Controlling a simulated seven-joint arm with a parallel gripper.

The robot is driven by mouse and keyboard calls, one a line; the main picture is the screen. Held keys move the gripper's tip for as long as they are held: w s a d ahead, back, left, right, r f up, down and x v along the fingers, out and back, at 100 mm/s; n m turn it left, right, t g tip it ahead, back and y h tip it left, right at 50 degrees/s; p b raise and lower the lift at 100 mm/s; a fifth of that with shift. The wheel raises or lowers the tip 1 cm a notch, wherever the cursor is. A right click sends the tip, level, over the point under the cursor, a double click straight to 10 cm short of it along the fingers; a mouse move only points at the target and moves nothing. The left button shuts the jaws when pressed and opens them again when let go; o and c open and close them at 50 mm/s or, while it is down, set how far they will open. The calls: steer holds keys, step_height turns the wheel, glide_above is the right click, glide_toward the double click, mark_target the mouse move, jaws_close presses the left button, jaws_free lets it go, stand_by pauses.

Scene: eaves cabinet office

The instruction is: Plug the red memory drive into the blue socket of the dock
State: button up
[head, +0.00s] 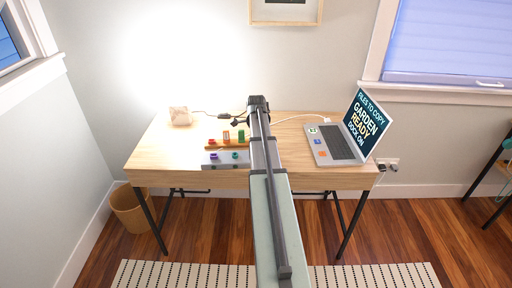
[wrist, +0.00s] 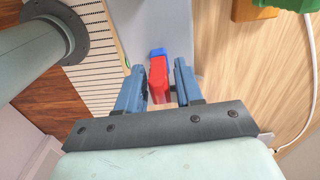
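The red memory drive (wrist: 158,78) shows in the wrist view between the two blue fingers of my gripper (wrist: 160,82). Narrow gaps show on both sides of it, so the fingers look open around it. The blue socket (wrist: 158,52) is just beyond its far end. I cannot tell whether the drive sits in the socket or only lies against it. The grey dock (head: 222,165) is at the table's front edge; it also shows in the wrist view (wrist: 168,22). In the head view my arm hides the gripper, the blue socket and the dock's right part.
A wooden rack (head: 207,149) with coloured pieces stands behind the dock. Purple (head: 214,156) and teal (head: 235,155) parts are on the dock. An open laptop (head: 334,145) stands at right on the table (head: 170,165). A white cable (wrist: 314,65) runs past. The table's left side is mostly clear.

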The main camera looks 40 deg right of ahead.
steer(key=shift+o, duration=1.3)
step_height(320, 180, up, 14)
steer(key=shift+a+f, duration=0.1)
steer(key=shift+f, duration=0.1)
